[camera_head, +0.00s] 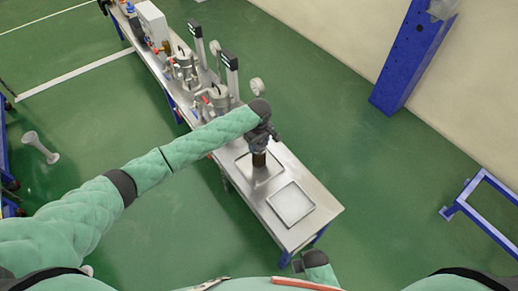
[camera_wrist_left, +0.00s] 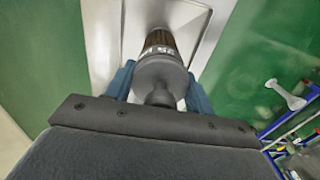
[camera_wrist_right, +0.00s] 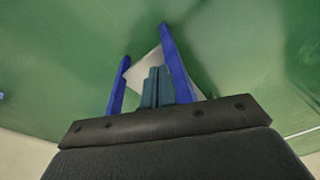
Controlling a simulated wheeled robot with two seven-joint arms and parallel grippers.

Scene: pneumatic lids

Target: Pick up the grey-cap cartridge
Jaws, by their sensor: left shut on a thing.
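The grey-cap cartridge (camera_head: 259,159) is a dark brown ribbed cylinder, upright over the farther square tray on the steel bench. In the left wrist view its grey cap (camera_wrist_left: 159,72) with a knob and white lettering faces me. My left gripper (camera_head: 262,142) is shut on the cap, with a blue finger on each side. I cannot tell whether the cartridge's lower end touches the tray. My right gripper (camera_wrist_right: 157,73) is shut and empty, its fingers close together near the blue bench legs; in the head view only part of my right arm shows, beside the bench's near end.
The nearer square tray (camera_head: 291,203) is empty. Farther along the bench (camera_head: 327,207) stand two metal vessels (camera_head: 219,98) with gauges and black-topped posts, and a white box (camera_head: 152,22). A blue column (camera_head: 409,55) and a blue frame (camera_head: 484,205) stand right; green floor is free between.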

